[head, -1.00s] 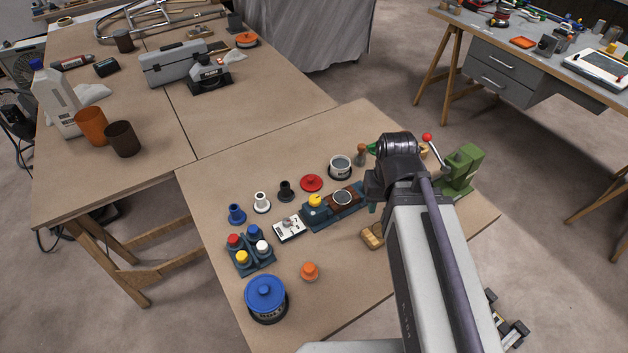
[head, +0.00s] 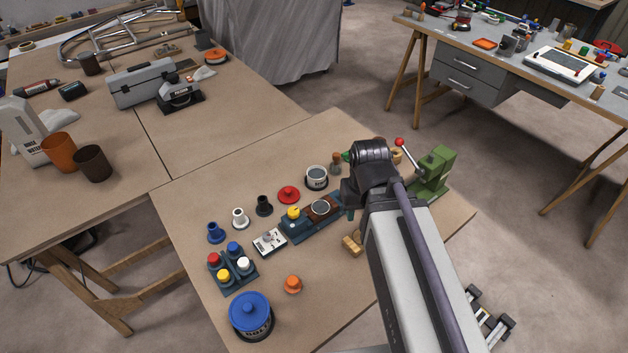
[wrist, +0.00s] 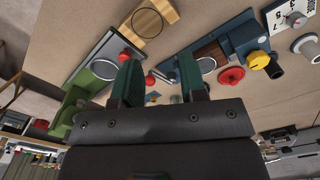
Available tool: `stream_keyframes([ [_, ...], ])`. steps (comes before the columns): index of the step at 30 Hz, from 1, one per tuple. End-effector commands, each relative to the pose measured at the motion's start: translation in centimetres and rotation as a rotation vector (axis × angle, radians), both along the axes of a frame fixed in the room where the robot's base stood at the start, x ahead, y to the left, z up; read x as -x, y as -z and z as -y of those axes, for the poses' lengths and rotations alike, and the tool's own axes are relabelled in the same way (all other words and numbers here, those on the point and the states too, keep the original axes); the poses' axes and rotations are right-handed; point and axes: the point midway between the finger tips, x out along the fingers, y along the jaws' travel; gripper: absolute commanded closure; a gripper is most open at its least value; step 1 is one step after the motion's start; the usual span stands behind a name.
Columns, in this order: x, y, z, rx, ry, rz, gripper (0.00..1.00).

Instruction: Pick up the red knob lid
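The red knob lid (head: 288,194) lies flat on the near table (head: 200,190), between a black flanged post and an open grey pot (head: 316,178). It also shows in the wrist view, at the right, as a red disc (wrist: 231,78). My gripper (wrist: 159,78) is open, with two dark green fingers apart and nothing between them. In the head view, my arm hides most of the gripper. The gripper is to the right of the lid and apart from it.
A blue device with a yellow knob (head: 310,217) lies between the lid and the table front. A green lever press (head: 432,175) stands at the right. A pot with a blue lid (head: 250,312) and an orange knob (head: 292,284) are nearer. The table behind the lid is clear.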

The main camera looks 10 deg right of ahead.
Motion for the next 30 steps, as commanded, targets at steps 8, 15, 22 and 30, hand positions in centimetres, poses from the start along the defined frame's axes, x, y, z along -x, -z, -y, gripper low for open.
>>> stream_keyframes([
  [8, 0.00, 0.00, 0.00, 0.000, 0.000, 0.000, 0.61],
  [15, 0.00, 0.00, 0.00, 0.000, 0.000, 0.000, 0.51],
  [22, 0.00, 0.00, 0.00, 0.000, 0.000, 0.000, 0.29],
  [30, 0.00, 0.00, 0.00, 0.000, 0.000, 0.000, 0.03],
])
